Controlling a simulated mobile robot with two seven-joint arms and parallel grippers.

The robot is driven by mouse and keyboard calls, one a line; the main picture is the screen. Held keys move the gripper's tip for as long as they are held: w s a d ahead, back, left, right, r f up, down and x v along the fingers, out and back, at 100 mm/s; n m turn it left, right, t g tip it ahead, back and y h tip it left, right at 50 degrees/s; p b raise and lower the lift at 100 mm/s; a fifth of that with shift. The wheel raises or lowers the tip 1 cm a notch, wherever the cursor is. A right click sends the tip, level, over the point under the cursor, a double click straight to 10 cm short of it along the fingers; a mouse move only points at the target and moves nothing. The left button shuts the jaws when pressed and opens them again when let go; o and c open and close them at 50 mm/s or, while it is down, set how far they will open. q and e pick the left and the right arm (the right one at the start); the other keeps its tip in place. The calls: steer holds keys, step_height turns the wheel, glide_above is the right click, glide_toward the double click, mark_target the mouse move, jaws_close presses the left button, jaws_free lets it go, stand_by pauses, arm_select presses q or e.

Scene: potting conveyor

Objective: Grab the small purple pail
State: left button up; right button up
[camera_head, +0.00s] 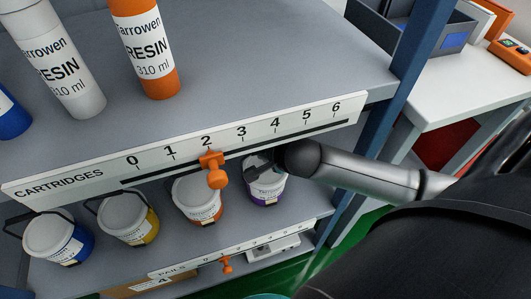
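The small purple pail (265,190) is white with a purple lower band and stands on the lower shelf, at the right end of a row of pails. My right arm reaches in from the right, and its dark gripper (258,170) is at the top of this pail, under the upper shelf's label strip. The fingers overlap the pail's lid and handle area, and their closure is too small and dark to make out. I cannot tell whether they touch the pail. My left gripper is not in view.
An orange-banded pail (199,199) stands close left of the purple one, then yellow (128,218) and blue (58,236) pails. The numbered strip (190,150) with an orange slider (213,168) overhangs them. A blue post (405,95) stands right. Cartridges stand above.

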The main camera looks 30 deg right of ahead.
jaws_close()
steer(key=shift+f, duration=0.1)
stand_by(0.9)
